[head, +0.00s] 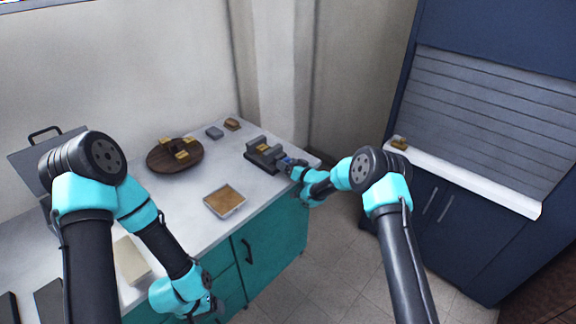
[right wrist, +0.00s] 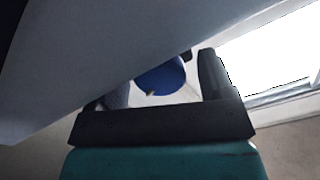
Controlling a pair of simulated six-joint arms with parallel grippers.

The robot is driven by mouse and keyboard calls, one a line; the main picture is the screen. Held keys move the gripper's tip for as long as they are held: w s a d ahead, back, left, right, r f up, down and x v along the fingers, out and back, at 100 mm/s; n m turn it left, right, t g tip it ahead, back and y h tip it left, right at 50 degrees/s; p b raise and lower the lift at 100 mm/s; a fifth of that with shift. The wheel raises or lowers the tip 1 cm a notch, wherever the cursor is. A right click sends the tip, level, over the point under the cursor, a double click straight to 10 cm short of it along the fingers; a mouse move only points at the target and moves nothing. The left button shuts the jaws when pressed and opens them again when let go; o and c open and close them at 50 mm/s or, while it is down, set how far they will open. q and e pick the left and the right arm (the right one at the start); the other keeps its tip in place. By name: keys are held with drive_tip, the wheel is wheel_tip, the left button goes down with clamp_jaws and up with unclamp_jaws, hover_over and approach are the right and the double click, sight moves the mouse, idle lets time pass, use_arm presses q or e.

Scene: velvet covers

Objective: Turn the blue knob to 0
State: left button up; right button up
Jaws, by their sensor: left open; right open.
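The blue knob (right wrist: 160,76) shows in the right wrist view, with a small tan mark at its lower edge. My right gripper (right wrist: 163,88) is open, with one finger on each side of the knob; I cannot tell whether they touch it. In the head view a dark grey device (head: 264,154) with a yellow label stands at the worktop's right end, and my right gripper (head: 289,167) is beside it. The knob's dial and any 0 mark are not readable. My left gripper (head: 207,305) is open, low in front of the teal cabinet.
The worktop (head: 185,205) also holds a round brown board (head: 160,160) with yellow pieces, a tan-filled tray (head: 224,201), and small grey (head: 214,132) and brown (head: 232,124) blocks. A blue shuttered cabinet (head: 480,110) stands at right. Bare floor lies between the cabinets.

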drive_tip(key=c, duration=0.9)
drive_tip(key=shift+n, duration=3.4)
drive_tip(key=o, duration=0.9)
drive_tip(key=shift+d, duration=0.1)
